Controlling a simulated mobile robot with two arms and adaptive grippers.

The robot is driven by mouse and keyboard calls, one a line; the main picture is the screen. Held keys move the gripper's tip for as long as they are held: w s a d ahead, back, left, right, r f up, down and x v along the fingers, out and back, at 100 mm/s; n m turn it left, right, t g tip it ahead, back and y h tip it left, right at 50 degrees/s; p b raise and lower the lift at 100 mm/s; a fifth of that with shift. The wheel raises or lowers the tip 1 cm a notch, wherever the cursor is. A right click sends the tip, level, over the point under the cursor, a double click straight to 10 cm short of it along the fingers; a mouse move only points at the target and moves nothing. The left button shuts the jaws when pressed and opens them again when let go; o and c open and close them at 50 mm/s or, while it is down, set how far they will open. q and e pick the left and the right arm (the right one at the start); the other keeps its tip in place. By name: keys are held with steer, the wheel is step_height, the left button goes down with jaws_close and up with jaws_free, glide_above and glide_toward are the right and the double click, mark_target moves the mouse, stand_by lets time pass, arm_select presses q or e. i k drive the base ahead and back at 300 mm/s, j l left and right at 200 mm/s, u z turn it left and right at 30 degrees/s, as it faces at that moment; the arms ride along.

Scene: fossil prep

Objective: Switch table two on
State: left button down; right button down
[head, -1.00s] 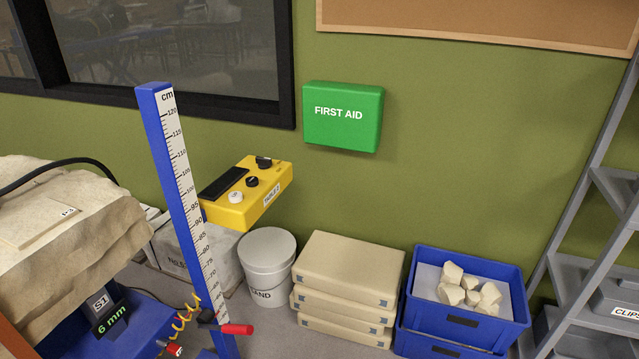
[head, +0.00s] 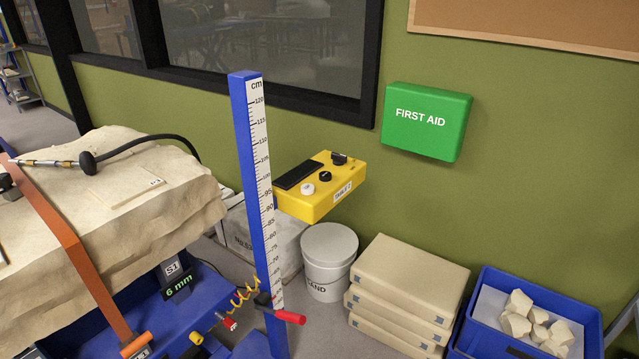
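A yellow control box (head: 312,207) labelled "TABLE 2" sits beside a blue upright post with a centimetre scale (head: 256,170), in the middle of the head view. Its top carries a dark display strip (head: 300,174), a white knob (head: 308,189), a black knob (head: 325,176) and another dark control (head: 339,158) at the far corner. The display strip looks dark, with no readable figures. Neither of my grippers shows in the head view.
A large pale rock block (head: 110,190) with an orange strap (head: 70,250) lies at left, above a small "6 mm" display (head: 179,287). A lidded white bucket (head: 329,262), stacked beige bags (head: 410,280) and a blue crate of stones (head: 590,320) stand along the wall.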

mark_target(338, 160)
steer(key=i+l+u, duration=0.6)
steer(key=l+u, duration=0.2)
steer(key=i+j, duration=0.05)
